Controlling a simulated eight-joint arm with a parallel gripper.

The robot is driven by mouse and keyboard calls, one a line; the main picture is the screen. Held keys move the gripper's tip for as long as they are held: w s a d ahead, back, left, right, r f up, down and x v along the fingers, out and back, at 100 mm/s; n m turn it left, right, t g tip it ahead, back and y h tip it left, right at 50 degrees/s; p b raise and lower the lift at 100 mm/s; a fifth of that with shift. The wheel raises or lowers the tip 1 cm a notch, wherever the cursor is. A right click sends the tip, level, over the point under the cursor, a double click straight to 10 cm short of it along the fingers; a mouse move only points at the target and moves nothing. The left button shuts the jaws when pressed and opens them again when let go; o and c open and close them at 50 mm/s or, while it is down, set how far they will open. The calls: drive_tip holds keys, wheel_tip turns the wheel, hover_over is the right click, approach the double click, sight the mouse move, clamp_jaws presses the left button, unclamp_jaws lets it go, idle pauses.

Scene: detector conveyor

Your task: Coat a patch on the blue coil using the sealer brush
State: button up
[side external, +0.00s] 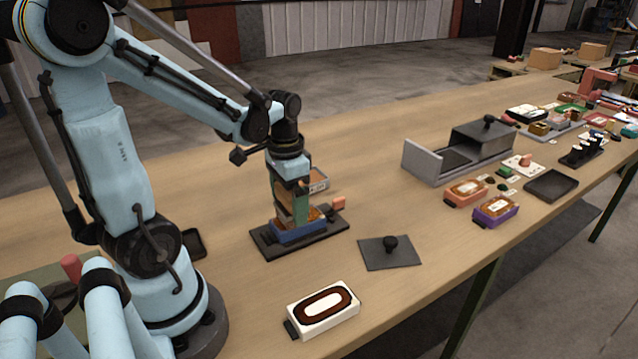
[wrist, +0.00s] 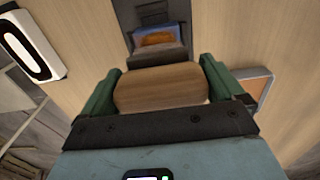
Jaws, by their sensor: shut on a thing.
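The blue coil (side external: 297,234) sits on a dark base plate (side external: 335,229) in front of my arm, with orange-brown winding on top. It also shows at the top of the wrist view (wrist: 160,40). My gripper (side external: 290,203) is above it, pointing down. In the wrist view, its green fingers are shut on the wooden handle of the sealer brush (wrist: 160,88). A dark band of the brush shows at the handle's far edge, towards the coil. The brush tip is hidden, so I cannot tell whether it touches the coil.
A white coil (side external: 322,309) lies at the front, and a dark plate with a knob (side external: 389,254) lies right of the base plate. A grey, orange-edged panel (side external: 318,182) stands behind my gripper. Red (side external: 466,190) and purple (side external: 495,211) coils and a grey box (side external: 483,143) are further right.

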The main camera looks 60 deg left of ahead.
drive_tip(key=shift+w+f, duration=0.1)
drive_tip(key=shift+w, duration=3.75)
wheel_tip(320, 180, up, 8)
